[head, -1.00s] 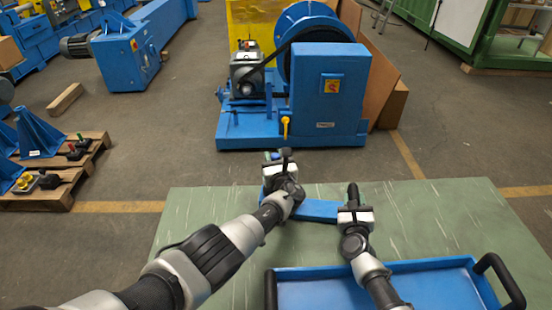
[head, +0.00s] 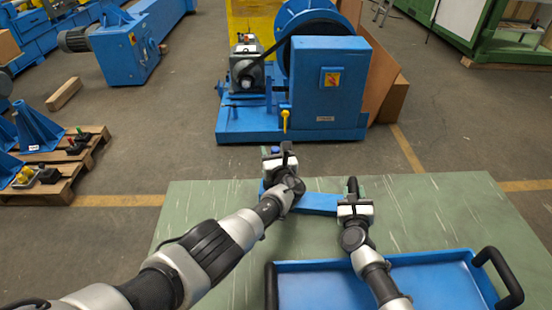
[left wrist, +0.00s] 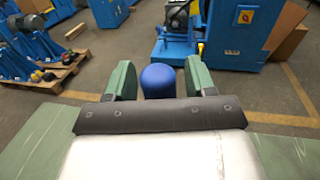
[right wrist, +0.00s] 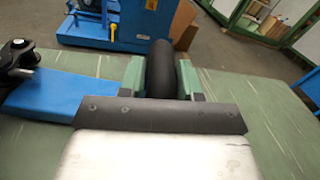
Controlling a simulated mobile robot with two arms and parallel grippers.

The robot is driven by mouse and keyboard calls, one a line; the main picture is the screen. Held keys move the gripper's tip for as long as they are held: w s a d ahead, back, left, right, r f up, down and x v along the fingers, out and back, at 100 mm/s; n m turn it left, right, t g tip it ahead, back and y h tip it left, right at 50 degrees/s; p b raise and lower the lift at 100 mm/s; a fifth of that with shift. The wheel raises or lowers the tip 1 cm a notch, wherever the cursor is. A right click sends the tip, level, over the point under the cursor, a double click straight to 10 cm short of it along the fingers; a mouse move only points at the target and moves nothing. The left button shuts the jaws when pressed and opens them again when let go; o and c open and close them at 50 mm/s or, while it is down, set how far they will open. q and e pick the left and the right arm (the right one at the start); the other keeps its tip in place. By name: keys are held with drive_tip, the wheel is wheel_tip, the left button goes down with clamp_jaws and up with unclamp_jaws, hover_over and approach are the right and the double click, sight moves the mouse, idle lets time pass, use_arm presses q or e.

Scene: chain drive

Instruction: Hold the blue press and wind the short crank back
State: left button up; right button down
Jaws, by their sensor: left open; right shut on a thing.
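The blue press is a round blue knob (left wrist: 158,80) between the fingers of my left gripper (left wrist: 157,82) in the left wrist view. The fingers stand open on either side of it; whether they touch it I cannot tell. In the head view my left gripper (head: 280,152) is over the left end of a blue base (head: 318,203) and hides most of that end. My right gripper (head: 353,198) is shut on a black upright handle (right wrist: 160,70), which looks like the short crank's grip, at the base's right end. The crank arm is hidden.
The base lies on a green table (head: 450,215). A blue tray (head: 330,290) with black handles is at the table's front right. Beyond the table stands a blue machine (head: 345,100) with a belt drive. A pallet (head: 80,175) with parts is on the floor at left.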

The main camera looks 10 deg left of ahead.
use_arm(q)
drive_tip(key=v, duration=0.7)
drive_tip(key=shift+s, duration=0.1)
idle(0.4)
drive_tip(key=shift+a+r, duration=0.1)
drive_tip(key=shift+a, duration=0.25)
drive_tip(key=a+m+t+h, duration=0.1)
drive_tip(key=h, duration=0.1)
drive_tip(key=a+r+m+t+h, duration=0.1)
drive_tip(key=a+m+t+h, duration=0.1)
drive_tip(key=h, duration=0.1)
drive_tip(key=shift+a+r+m+h, duration=0.1)
drive_tip(key=shift+a+m+h, duration=0.1)
drive_tip(key=shift+m+h, duration=0.1)
drive_tip(key=s+a+f+m+g+h, duration=0.2)
drive_tip(key=s+m+g+h, duration=0.15)
drive_tip(key=m+h, duration=0.35)
drive_tip(key=w+d+n+h, duration=0.1)
drive_tip(key=w+d, duration=0.3)
drive_tip(key=w, duration=0.6)
drive_tip(key=shift+d+r, duration=0.2)
drive_tip(key=shift+d, duration=0.15)
drive_tip(key=shift+w+t, duration=0.1)
drive_tip(key=shift+t, duration=0.15)
